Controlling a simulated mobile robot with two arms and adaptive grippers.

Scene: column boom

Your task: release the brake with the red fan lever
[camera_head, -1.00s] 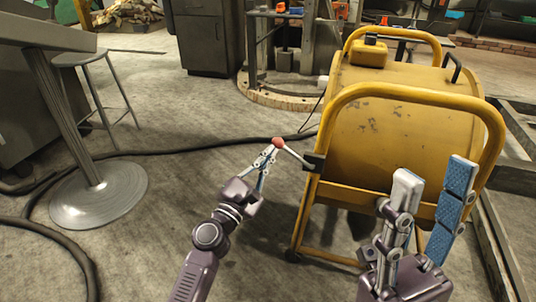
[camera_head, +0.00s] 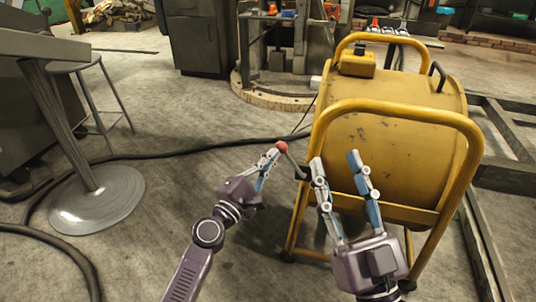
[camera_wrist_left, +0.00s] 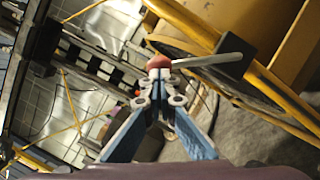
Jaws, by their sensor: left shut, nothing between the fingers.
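The red knob (camera_head: 281,147) sits at the end of a thin pale lever on the left side of the yellow fan (camera_head: 380,150). The lever slants down to the right to the fan's frame. My left gripper (camera_head: 273,157) is shut with its fingertips right at the knob, nothing between them. In the left wrist view, the knob (camera_wrist_left: 158,62) shows just beyond the closed fingertips (camera_wrist_left: 160,76), and the lever (camera_wrist_left: 210,60) runs off to the right; whether they touch I cannot tell. My right gripper (camera_head: 337,162) is open and empty in front of the fan's left part.
A yellow tubular frame (camera_head: 410,107) surrounds the fan. A round-based pedestal (camera_head: 98,202) and a stool (camera_head: 105,95) stand at the left. A dark hose (camera_head: 180,153) crosses the floor.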

